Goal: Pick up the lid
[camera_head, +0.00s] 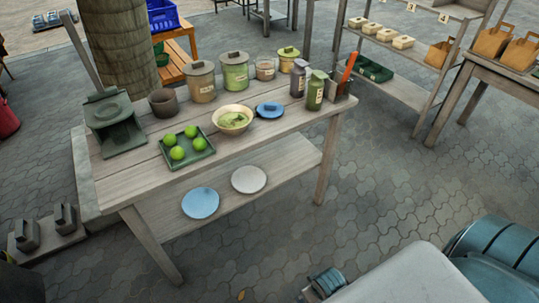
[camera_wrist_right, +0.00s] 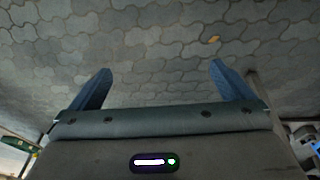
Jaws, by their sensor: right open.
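A blue lid (camera_head: 270,109) with a small raised handle lies on the wooden table (camera_head: 122,183), just right of a cream bowl (camera_head: 233,120) holding something green. Nothing grips it. My right gripper (camera_wrist_right: 160,80) is open and empty in the right wrist view, its two blue fingers wide apart over bare paving. The lid is not in that view. In the head view, teal and grey parts of my own body fill the bottom right, well below and away from the lid. My left gripper is not in view.
Left of the bowl is a green tray (camera_head: 187,157) with several green fruits. Lidded jars, including a green one (camera_head: 235,72), stand behind the lid. Dark bottles (camera_head: 299,79) and green bottles (camera_head: 315,90) stand close on its right. Plates (camera_head: 249,179) lie on the lower shelf.

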